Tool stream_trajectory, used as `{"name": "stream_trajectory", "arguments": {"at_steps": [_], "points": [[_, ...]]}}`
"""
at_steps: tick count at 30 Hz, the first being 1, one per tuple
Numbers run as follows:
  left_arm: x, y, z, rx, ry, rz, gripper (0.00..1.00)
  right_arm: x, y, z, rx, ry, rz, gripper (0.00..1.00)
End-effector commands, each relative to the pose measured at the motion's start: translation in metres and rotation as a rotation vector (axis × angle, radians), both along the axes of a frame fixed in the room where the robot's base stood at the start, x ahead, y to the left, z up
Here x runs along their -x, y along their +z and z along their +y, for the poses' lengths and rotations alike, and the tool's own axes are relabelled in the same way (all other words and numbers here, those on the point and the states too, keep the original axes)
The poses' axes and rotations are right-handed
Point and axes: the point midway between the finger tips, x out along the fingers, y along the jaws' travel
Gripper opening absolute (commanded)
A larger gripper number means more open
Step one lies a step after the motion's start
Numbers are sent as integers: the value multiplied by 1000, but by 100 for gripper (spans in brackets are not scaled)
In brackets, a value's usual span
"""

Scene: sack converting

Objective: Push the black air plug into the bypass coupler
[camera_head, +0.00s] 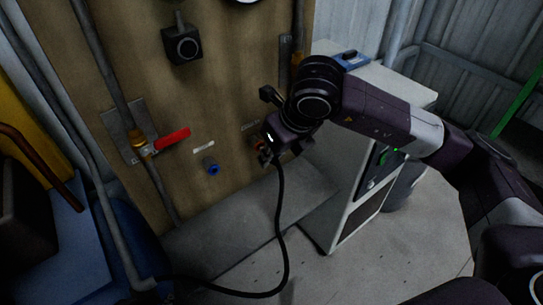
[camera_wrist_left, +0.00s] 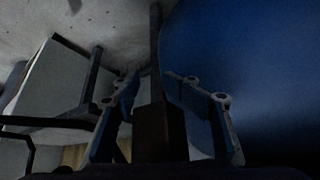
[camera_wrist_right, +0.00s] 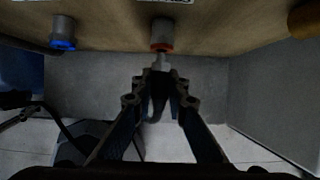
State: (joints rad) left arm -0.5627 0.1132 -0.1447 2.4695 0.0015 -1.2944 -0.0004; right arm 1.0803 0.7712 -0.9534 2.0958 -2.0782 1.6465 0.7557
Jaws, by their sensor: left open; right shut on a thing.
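My right gripper (camera_head: 269,147) is at the wooden panel, shut on the black air plug, whose black hose (camera_head: 284,220) hangs down and loops left across the floor. In the right wrist view, the plug's grey metal tip (camera_wrist_right: 161,63) points out beyond the fingertips (camera_wrist_right: 160,97). It lines up with a red-ringed coupler (camera_wrist_right: 161,33); whether it touches or enters the ring I cannot tell. A blue-ringed coupler (camera_wrist_right: 63,33) is to the left, also in the head view (camera_head: 211,167). Labels are unreadable. My left gripper (camera_wrist_left: 160,88) is open in its wrist view.
A red-handled valve (camera_head: 172,138) on a pipe is left of the couplers. A black round-faced box (camera_head: 183,46) is higher on the panel (camera_head: 225,80). A pale cabinet (camera_head: 347,215) stands right of the gripper. A large blue surface (camera_wrist_left: 250,70) is close to my left gripper.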

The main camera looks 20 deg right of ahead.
Motion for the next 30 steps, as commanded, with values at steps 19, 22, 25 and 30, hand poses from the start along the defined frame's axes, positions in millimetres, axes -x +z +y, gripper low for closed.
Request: {"name": "stream_trajectory", "arguments": {"at_steps": [19, 22, 25, 30], "points": [[-9, 3, 0, 0, -4, -45, 40, -10, 0, 3, 1, 0, -1, 0], [-10, 3, 0, 0, -5, -50, 40, -12, 0, 4, 0, -1, 0, 0], [-12, 3, 0, 1, -5, -56, 40, -13, 0, 5, 0, -1, 0, 0], [-12, 3, 0, 1, -6, -59, 40, -14, 0, 5, 1, 0, -1, 0]]}}
